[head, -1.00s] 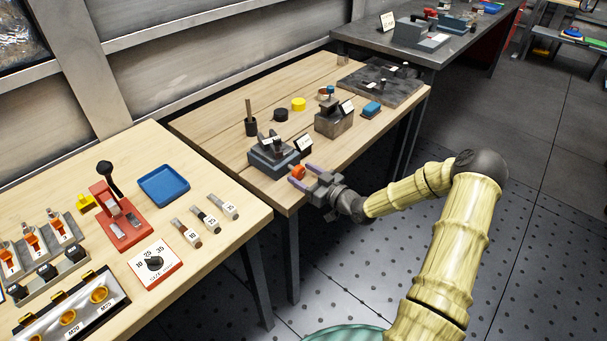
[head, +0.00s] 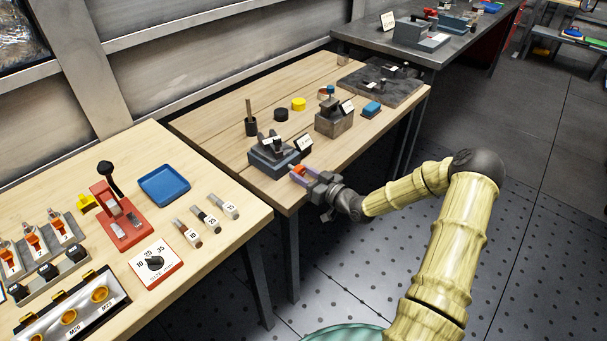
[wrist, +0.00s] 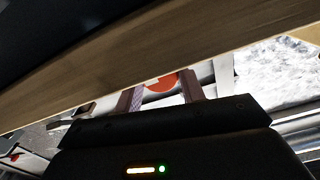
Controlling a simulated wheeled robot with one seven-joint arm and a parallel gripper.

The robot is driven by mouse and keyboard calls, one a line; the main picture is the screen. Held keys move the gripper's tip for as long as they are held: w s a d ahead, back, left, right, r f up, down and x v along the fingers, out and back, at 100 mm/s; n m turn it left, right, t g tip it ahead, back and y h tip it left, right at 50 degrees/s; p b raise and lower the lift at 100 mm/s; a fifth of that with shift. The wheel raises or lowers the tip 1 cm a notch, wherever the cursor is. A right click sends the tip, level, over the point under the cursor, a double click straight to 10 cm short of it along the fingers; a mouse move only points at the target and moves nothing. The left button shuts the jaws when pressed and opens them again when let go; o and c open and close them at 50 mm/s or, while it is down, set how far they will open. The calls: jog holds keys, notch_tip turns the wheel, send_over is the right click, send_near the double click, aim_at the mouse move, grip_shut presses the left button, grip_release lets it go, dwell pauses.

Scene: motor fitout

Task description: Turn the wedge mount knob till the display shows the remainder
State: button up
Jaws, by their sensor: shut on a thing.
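The wedge mount (head: 270,155) is a blue-grey block with a dark sloped top, near the front left corner of the middle wooden table. Its orange-red knob (head: 297,170) faces the front edge. My gripper (head: 301,176) is shut on the knob, with its purple fingers on either side of it. In the wrist view the red-orange knob (wrist: 161,83) shows between the two fingers. A small white display card (head: 303,144) stands to the right of the mount; its figures are too small to read.
The left table (head: 221,255) holds a red press, a blue tray and a dial.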

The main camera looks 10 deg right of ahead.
jog(key=shift+m, duration=1.4)
jog(key=o, duration=1)
jog(key=shift+d, duration=0.1)
